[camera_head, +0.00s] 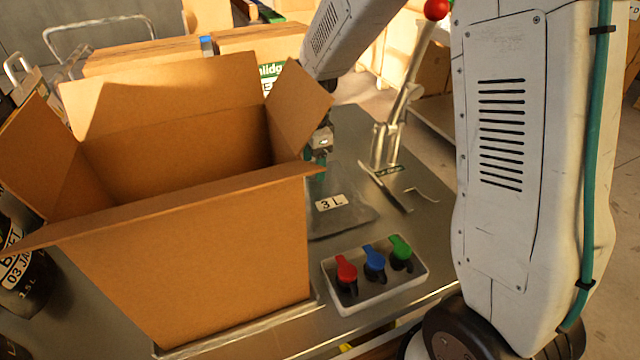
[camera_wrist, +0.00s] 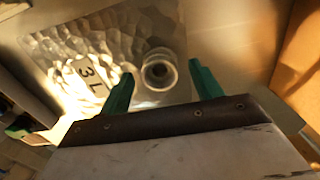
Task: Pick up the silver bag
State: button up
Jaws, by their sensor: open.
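The silver bag (camera_head: 342,214) lies flat on the metal table, with a white "3 L" label and a wrinkled surface. In the wrist view the bag (camera_wrist: 122,48) fills the upper middle, and its round spout (camera_wrist: 159,72) shows between my fingers. My gripper (camera_wrist: 163,84) is open, its two green fingertips on either side of the spout in the picture. I cannot tell whether they touch it. In the head view my gripper (camera_head: 318,160) is at the bag's far left end, partly hidden by the box flap.
A large open cardboard box (camera_head: 200,260) stands left of the bag. A white tray (camera_head: 376,278) with red, blue and green taps sits in front. A metal lever press (camera_head: 388,140) with a red knob stands behind right.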

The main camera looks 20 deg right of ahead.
jog(key=c, duration=1)
jog(key=shift+c, duration=0.2)
